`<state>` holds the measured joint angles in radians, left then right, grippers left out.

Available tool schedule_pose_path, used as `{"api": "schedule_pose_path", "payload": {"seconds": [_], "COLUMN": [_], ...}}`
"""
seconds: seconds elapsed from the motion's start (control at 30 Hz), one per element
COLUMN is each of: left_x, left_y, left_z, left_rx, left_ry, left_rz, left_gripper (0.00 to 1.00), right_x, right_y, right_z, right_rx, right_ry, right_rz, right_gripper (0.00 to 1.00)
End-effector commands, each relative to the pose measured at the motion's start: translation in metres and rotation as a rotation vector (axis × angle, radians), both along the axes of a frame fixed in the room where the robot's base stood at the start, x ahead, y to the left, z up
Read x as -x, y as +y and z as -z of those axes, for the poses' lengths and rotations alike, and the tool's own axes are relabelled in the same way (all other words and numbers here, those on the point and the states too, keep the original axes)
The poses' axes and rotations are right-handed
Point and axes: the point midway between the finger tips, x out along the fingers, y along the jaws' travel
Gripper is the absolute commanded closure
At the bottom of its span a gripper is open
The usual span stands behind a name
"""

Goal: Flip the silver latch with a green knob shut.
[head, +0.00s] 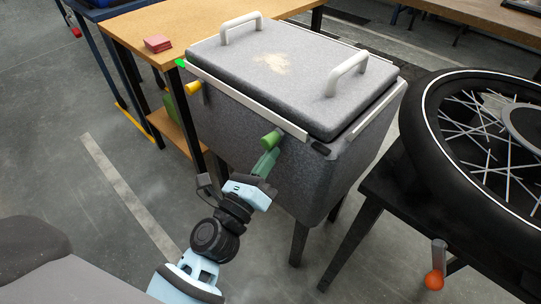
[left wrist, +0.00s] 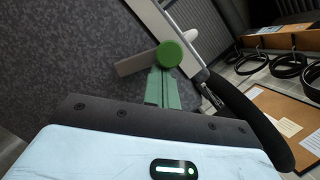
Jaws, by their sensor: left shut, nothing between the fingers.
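The green knob (head: 271,137) sits on the front of a grey speckled box, just below the lid's edge. In the left wrist view the knob (left wrist: 169,54) is a green disc, with the silver latch arm (left wrist: 137,61) extending to its left. My left gripper (head: 268,154) comes from below. Its green fingers are shut with nothing between them. In the left wrist view the fingertips (left wrist: 163,75) are right at the knob's lower side; whether they touch it I cannot tell. My right gripper is not in view.
The box lid (head: 285,65) lies down and has two white handles. A yellow knob (head: 193,88) is on the box's left. A wooden bench (head: 130,30) stands behind left. A wheel (head: 480,130) lies on a dark table at right, with an orange knob (head: 434,281) at its side.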

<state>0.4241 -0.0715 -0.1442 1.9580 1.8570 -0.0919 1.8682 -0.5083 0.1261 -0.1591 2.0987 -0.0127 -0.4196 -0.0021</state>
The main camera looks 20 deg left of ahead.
Motion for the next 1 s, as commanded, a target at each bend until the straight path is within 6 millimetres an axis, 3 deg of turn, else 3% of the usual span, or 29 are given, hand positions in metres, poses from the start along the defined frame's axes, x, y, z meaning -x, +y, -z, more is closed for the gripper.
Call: {"api": "schedule_pose_path", "payload": {"seconds": [0.4, 1.0], "left_x": [-0.0022, -0.0018], "left_y": [0.0051, 0.0056], "left_z": [-0.0068, -0.0063], "left_rx": [0.051, 0.049], "left_ry": [0.021, 0.020], "left_rz": [-0.001, 0.000], "left_gripper": [1.00, 1.00], "right_x": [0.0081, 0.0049], "right_y": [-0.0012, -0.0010], "right_z": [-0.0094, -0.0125], "right_rx": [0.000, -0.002], "right_ry": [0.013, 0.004], "right_rz": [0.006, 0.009], "right_gripper": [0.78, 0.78]}}
